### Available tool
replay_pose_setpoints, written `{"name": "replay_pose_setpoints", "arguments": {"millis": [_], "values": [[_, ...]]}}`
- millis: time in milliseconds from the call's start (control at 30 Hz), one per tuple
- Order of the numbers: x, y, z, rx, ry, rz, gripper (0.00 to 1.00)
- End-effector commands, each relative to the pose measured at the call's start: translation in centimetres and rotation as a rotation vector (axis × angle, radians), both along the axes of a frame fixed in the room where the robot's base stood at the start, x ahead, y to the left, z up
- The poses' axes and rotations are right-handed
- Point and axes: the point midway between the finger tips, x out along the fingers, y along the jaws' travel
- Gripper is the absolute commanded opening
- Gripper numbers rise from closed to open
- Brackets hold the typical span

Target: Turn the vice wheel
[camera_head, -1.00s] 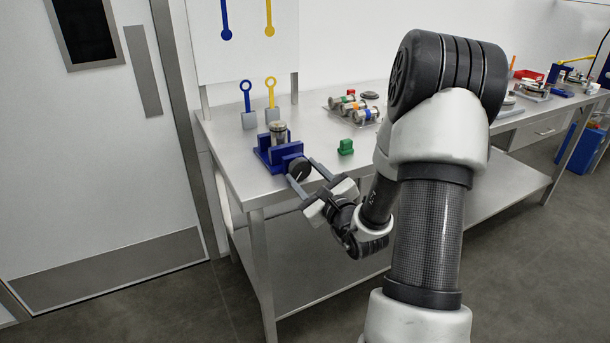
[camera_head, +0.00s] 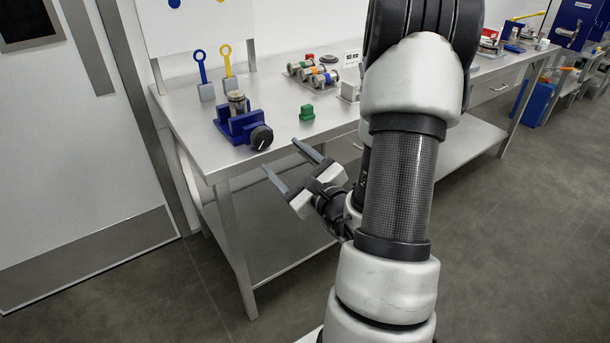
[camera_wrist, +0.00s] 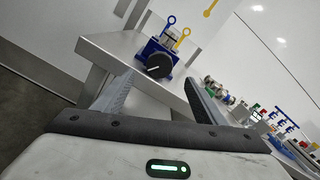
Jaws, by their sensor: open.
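The blue vice (camera_head: 236,126) stands near the left front corner of the steel table. Its black round wheel (camera_head: 261,137) faces the table's front edge and has a pale mark on it. A grey metal cylinder (camera_head: 237,103) sits upright in the vice. My gripper (camera_head: 284,157) is open and empty, apart from the wheel, in front of the table edge and to the wheel's right. In the wrist view the wheel (camera_wrist: 158,65) shows beyond and between the two spread fingers (camera_wrist: 155,92), with the blue vice (camera_wrist: 152,48) behind it.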

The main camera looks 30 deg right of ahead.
Motion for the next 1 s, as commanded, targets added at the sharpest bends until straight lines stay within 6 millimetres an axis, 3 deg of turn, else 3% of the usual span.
{"name": "replay_pose_setpoints", "arguments": {"millis": [67,600,1000], "values": [[-0.8,-0.1,0.8,0.006,0.007,0.001,0.65],[-7.9,-0.3,0.2,0.003,0.004,-0.002,0.65],[-8.6,-0.3,0.0,0.000,0.000,0.000,0.65]]}}
